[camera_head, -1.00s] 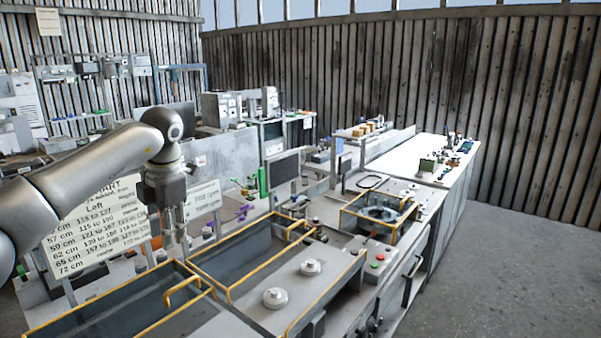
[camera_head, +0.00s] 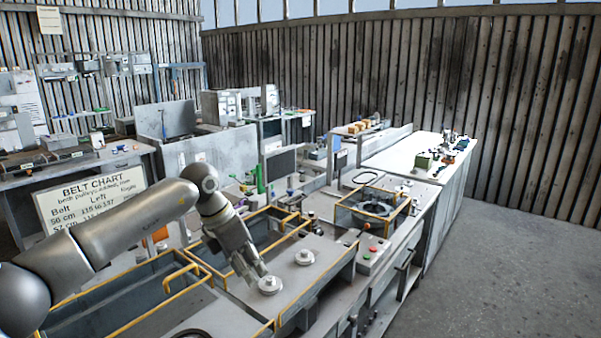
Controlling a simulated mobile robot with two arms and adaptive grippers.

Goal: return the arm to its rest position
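My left arm comes in from the left and reaches out over the workbench. Its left gripper (camera_head: 256,274) points down and to the right, at the nearer round pale knob-like part (camera_head: 270,286) on the flat grey top. The fingertips overlap this part's edge in the picture; I cannot tell whether they touch it. The fingers are small, so I cannot tell whether they are open or shut. A second round part (camera_head: 304,258) sits behind and to the right, clear of the gripper. My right gripper is out of view.
Yellow-railed bays (camera_head: 190,276) lie under and beside my arm. A belt chart sign (camera_head: 88,203) stands behind the arm. A yellow-framed housing (camera_head: 372,211) stands further right, with red and green buttons nearby. The floor (camera_head: 510,265) at right is clear.

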